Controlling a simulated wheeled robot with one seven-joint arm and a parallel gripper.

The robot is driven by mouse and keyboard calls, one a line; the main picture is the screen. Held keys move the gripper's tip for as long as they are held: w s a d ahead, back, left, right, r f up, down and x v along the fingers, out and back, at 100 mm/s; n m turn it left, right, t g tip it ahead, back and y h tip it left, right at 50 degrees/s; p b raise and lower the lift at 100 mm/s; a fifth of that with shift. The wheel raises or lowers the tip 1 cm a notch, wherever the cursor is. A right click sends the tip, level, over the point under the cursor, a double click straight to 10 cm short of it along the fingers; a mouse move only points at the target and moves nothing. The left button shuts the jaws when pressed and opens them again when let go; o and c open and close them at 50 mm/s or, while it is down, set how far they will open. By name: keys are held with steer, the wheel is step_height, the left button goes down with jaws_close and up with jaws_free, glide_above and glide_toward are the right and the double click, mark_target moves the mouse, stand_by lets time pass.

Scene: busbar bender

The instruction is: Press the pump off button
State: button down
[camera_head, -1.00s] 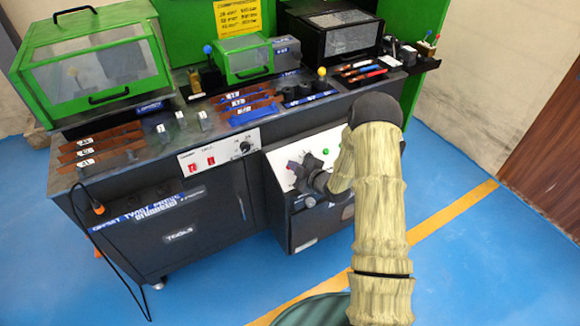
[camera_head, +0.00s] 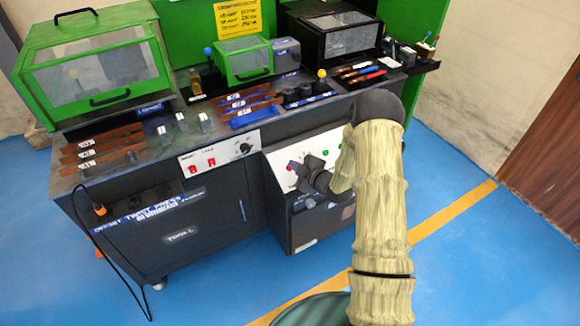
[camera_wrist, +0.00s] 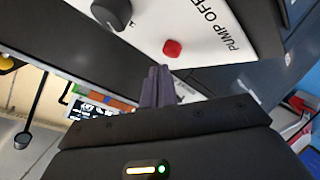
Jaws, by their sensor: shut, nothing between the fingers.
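The pump off button is a red button (camera_wrist: 172,48) on a white panel in the wrist view, beside the printed words "PUMP OFF". My gripper (camera_wrist: 160,72) is shut and empty. In the picture its fingertips lie just below and left of the red button; I cannot tell whether they touch the panel. In the head view my gripper (camera_head: 297,170) is at the left part of the white control panel (camera_head: 279,158) on the bench front. The red button cannot be made out clearly there, near my gripper and wrist.
A black knob (camera_wrist: 112,14) sits on the same panel, left of the button. In the head view, a green button (camera_head: 325,153) is to the right of my gripper. A second panel (camera_head: 219,158) with red switches and a dial is to the left. Blue floor lies in front.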

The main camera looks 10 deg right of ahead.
steer(key=shift+s+d+r+p, duration=0.1)
steer(key=shift+s+r+p, duration=0.3)
steer(key=shift+r, duration=0.35)
steer(key=shift+s+d+r+p, duration=0.15)
steer(key=shift+s+r+p, duration=0.15)
steer(key=shift+r+p, duration=0.35)
steer(key=shift+s+d+r+p, duration=0.1)
steer(key=shift+s+r+p, duration=0.25)
steer(key=shift+r, duration=0.5)
steer(key=s+d+r+m+g+h, duration=0.2)
steer(key=s+r+m+g+h, duration=0.35)
steer(key=s+r+m, duration=0.35)
steer(key=s+a+r+m+g+h, duration=0.1)
steer(key=s+a+r+m+g, duration=0.15)
steer(key=s, duration=0.75)
steer(key=s+a+r+m+g, duration=0.1)
steer(key=s+r+m+g, duration=0.2)
steer(key=s, duration=0.6)
step_height(320, 180, up, 18)
steer(key=p, duration=1.7)
steer(key=shift+d+m+t+p, duration=0.3)
steer(key=shift+m+t+p, duration=0.1)
steer(key=shift+m, duration=0.05)
